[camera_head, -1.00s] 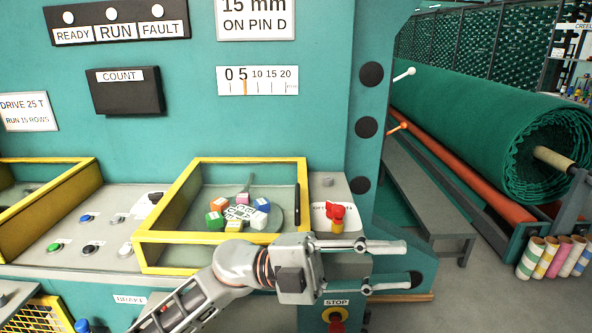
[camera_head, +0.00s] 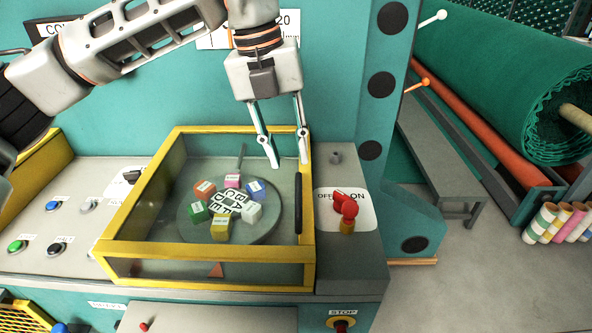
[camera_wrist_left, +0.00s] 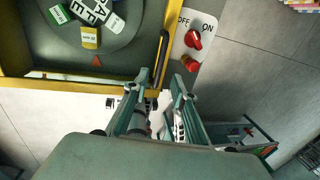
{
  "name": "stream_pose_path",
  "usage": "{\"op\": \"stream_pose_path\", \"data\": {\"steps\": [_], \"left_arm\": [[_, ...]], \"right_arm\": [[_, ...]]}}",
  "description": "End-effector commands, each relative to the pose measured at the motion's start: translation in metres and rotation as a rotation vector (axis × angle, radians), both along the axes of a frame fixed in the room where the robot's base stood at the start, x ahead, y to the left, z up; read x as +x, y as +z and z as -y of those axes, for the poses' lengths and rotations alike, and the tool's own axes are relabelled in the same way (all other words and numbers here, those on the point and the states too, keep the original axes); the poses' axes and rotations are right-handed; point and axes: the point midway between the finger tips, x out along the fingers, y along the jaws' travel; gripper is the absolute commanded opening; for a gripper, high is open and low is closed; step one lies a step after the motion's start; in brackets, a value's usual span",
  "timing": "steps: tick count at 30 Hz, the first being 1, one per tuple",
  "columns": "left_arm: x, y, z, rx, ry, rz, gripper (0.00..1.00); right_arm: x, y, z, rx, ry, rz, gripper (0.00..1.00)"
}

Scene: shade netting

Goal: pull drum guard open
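The drum guard (camera_head: 208,250) is a yellow frame with a clear pane over a round grey drum (camera_head: 270,232) carrying several coloured blocks. Its dark bar handle (camera_head: 298,203) runs along the right side of the frame. It also shows in the left wrist view (camera_wrist_left: 161,58). The guard looks closed. My left gripper (camera_head: 290,162) points down over the far right part of the guard, near the handle's far end. Its two fingers are apart with nothing between them. In the left wrist view the fingertips (camera_wrist_left: 160,79) lie either side of the handle's line; contact cannot be told. My right gripper is out of view.
A red OFF/ON switch (camera_head: 346,205) stands just right of the guard. Push buttons (camera_head: 54,207) lie on the left panel. A STOP button (camera_head: 341,324) is below. A green netting roll (camera_head: 500,95) and a grey bench (camera_head: 435,175) are at the right.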

Motion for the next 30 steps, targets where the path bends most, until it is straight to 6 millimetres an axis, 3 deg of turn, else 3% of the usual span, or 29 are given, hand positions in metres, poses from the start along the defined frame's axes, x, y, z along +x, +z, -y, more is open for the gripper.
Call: {"op": "stream_pose_path", "data": {"steps": [15, 26, 27, 30], "left_arm": [[-0.001, -0.067, 0.014, -0.001, -0.003, -0.004, 0.26], [-0.001, -0.074, 0.015, -0.001, -0.002, -0.002, 0.26], [-0.001, -0.074, 0.015, -0.001, -0.002, -0.002, 0.23], [-0.001, -0.074, 0.015, -0.001, -0.002, -0.002, 0.00]], "right_arm": [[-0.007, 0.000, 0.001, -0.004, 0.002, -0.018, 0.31], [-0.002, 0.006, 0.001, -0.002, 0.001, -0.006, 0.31], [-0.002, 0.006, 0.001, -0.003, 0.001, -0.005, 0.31], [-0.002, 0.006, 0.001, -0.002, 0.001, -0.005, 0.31]]}}
